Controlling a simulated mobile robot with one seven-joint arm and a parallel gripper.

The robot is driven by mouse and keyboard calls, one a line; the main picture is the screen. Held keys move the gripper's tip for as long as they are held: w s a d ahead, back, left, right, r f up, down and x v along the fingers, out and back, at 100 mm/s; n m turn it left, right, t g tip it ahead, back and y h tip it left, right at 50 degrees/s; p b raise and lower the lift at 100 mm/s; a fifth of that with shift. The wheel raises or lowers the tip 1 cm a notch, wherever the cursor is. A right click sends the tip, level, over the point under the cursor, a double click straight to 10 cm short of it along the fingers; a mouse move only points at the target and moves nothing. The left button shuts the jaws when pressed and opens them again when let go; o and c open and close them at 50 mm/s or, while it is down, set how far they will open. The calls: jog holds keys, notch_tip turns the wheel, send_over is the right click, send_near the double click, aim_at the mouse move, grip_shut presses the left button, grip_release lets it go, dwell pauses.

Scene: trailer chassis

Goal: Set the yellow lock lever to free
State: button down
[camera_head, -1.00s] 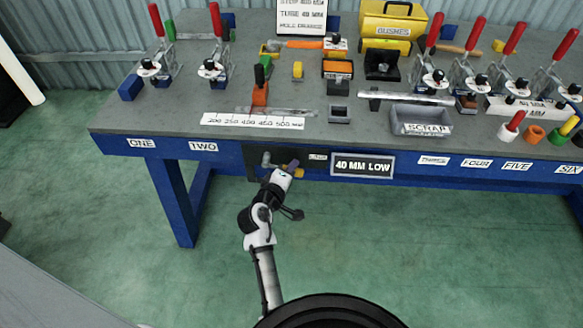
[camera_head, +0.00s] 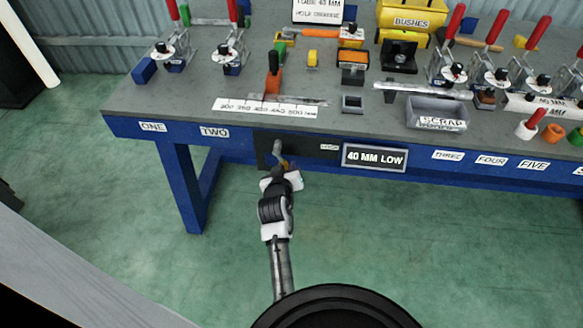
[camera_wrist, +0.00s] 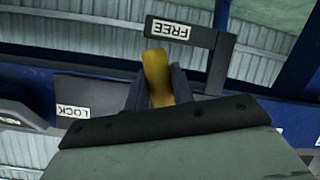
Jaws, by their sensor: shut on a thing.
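The yellow lock lever (camera_wrist: 155,66) stands between the two dark fingers of my gripper (camera_wrist: 158,82) in the wrist view. The gripper is shut on it, and the lever's end sticks out past the fingertips. The lever's end lies close beside the FREE label (camera_wrist: 171,30). The LOCK label (camera_wrist: 74,110) is farther off, to the lower left. In the head view my gripper (camera_head: 284,167) is at the dark lock plate (camera_head: 309,146) on the bench's front edge, and it mostly hides the lever.
The blue-edged bench (camera_head: 190,100) carries clamps with red handles, a scrap tray (camera_head: 437,112) and a yellow bushes bin (camera_head: 411,17). A sign reading 40 MM LOW (camera_head: 375,157) hangs right of the lock plate. The green floor in front is clear.

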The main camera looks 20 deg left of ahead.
jog(key=shift+s+a+f+m+y, duration=0.1)
jog(key=shift+s+a+m+y, duration=0.05)
jog(key=shift+a+m+y, duration=0.6)
jog(key=c, duration=1.2)
grip_release()
jog(key=shift+f, duration=0.1)
jog(key=shift+s, duration=0.1)
